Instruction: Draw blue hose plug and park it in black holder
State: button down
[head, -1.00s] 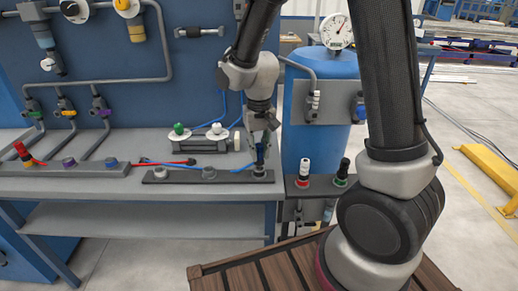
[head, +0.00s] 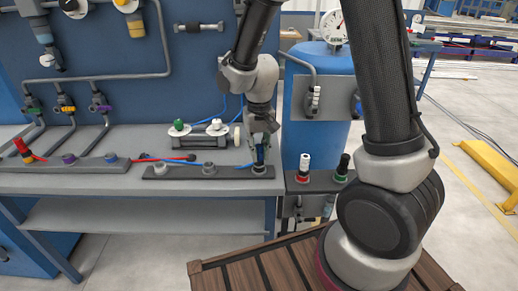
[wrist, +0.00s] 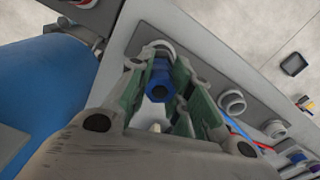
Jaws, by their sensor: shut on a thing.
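The blue hose plug (wrist: 160,82) is between the green-sided fingers of my gripper (wrist: 158,78) in the wrist view. In the head view my gripper (head: 260,148) points down over the right end of a dark strip (head: 186,171) on the bench's front edge. The plug is directly over the strip's right-hand round socket (head: 263,170); whether it is seated or just above cannot be told. A blue hose (head: 182,164) lies along the strip. The strip has three round light-rimmed sockets, and the other two look empty.
A holder (head: 322,186) at right bears a white plug (head: 305,166) and a black plug (head: 343,166). A blue tank (head: 318,120) stands close to the right of my gripper.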

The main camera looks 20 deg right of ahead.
jog(key=c, duration=1.2)
grip_release()
